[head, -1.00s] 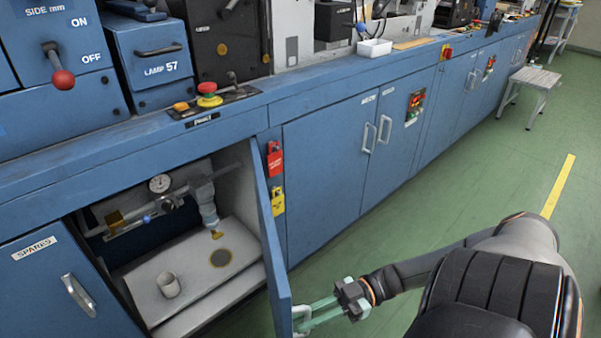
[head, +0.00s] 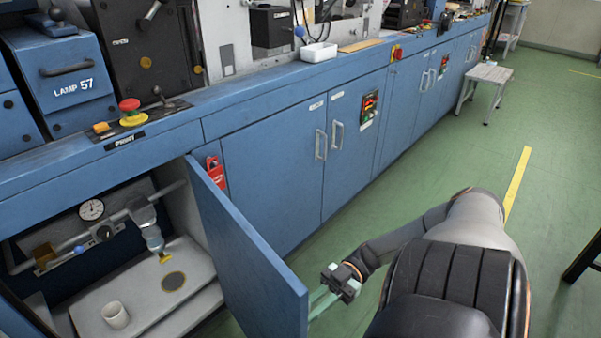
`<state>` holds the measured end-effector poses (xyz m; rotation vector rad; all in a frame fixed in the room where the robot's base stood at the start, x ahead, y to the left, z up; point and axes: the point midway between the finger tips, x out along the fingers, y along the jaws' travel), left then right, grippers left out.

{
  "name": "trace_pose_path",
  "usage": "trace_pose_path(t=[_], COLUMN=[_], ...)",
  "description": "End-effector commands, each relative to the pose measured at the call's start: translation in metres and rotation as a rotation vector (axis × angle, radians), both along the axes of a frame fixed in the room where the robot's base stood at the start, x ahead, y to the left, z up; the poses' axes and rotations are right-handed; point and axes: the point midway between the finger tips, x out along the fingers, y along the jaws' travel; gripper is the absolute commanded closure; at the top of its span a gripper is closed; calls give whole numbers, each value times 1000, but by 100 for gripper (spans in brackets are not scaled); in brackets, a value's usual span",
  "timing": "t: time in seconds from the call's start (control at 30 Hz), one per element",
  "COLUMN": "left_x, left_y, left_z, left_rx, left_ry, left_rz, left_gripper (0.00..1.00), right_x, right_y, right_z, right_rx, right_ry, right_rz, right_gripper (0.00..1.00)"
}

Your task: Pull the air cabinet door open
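The air cabinet door (head: 245,262) is a blue panel hinged at its far side. It stands swung well out from the cabinet, and its edge points toward me. The open cabinet (head: 180,215) shows a pressure gauge (head: 91,209), pipework and a white cup (head: 115,315) on its pale floor. My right gripper (head: 318,303) is at the free edge of the door, on its outer side. Its green fingers run behind the door edge, so the fingertips and the door handle are hidden. My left gripper is out of view.
Closed blue cabinets with grey handles (head: 337,136) run along the counter beyond the door. A red tag (head: 215,171) hangs by the hinge side. A small stool (head: 484,90) stands at the back right. The green floor (head: 410,180) right of the cabinets is clear.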

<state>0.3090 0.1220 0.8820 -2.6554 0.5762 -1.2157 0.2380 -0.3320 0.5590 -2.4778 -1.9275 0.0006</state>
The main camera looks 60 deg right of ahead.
Motion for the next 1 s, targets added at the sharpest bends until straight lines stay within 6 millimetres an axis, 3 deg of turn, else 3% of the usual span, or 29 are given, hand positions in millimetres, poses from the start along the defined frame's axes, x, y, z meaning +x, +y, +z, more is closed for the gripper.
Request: trace_pose_path(t=[0.63, 0.67, 0.7, 0.9, 1.0], left_x=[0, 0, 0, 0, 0], left_y=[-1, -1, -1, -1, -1], left_z=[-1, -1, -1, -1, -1], left_rx=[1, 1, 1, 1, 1], left_ry=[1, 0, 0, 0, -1], left_rz=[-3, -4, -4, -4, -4], left_gripper=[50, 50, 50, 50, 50], right_x=[-2, -2, -2, -2, -2], right_y=[-6, -6, -6, -6, -6], right_z=[-1, -1, -1, -1, -1], right_rx=[-3, -3, -3, -1, -2], right_ry=[4, 4, 4, 2, 1], right_rz=[-2, -2, -2, -2, -2], right_gripper=[100, 83, 78, 56, 54])
